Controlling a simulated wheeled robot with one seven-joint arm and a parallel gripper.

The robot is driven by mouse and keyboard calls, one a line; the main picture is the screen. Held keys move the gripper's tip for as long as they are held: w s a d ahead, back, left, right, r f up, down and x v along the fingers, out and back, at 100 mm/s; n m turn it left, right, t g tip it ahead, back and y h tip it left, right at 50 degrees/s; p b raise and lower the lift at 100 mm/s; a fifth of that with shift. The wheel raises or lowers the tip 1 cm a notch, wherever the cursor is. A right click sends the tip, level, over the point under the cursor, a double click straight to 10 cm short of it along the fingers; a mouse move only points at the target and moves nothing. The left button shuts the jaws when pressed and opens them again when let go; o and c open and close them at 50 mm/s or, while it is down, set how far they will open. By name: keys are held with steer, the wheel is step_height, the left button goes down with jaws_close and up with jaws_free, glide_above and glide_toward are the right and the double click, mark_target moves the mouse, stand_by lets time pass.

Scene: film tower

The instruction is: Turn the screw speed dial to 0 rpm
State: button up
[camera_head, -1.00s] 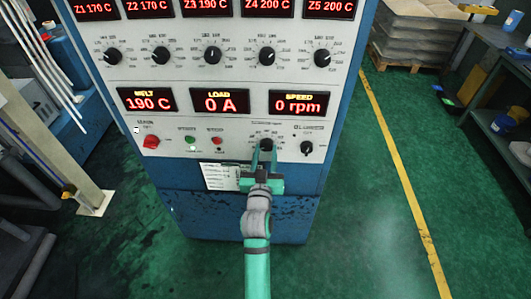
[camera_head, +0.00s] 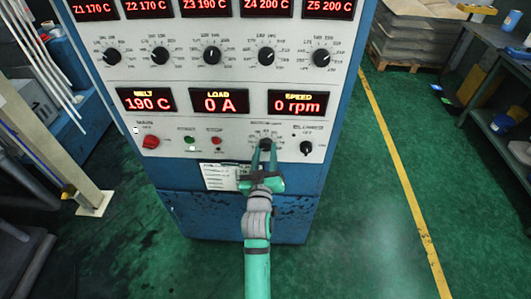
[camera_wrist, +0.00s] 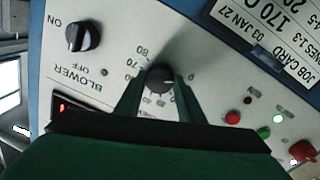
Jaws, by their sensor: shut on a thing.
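The screw speed dial (camera_head: 266,144) is a small black knob low on the cabinet's pale panel, right of centre. My gripper (camera_head: 265,152) reaches it from below, with its two green fingers on either side of the knob. In the wrist view the black dial (camera_wrist: 160,78) sits between the fingertips (camera_wrist: 158,84), with part of its number scale showing around it. The gripper is shut on the dial. The speed display (camera_head: 297,103) above reads 0 rpm. The fingers hide part of the dial and its scale.
The blower switch (camera_head: 307,148) is close on the right and also shows in the wrist view (camera_wrist: 84,36). Green (camera_head: 190,140) and red (camera_head: 216,141) buttons and a red main switch (camera_head: 150,142) lie left. A job card (camera_head: 218,176) hangs below. Open green floor lies right.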

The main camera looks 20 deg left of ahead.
steer(key=o, duration=1)
steer(key=shift+o, duration=0.2)
steer(key=shift+s+d, duration=0.15)
steer(key=shift+s, duration=0.45)
steer(key=v, duration=0.9)
steer(key=shift+s, duration=0.25)
steer(key=shift+d, duration=0.1)
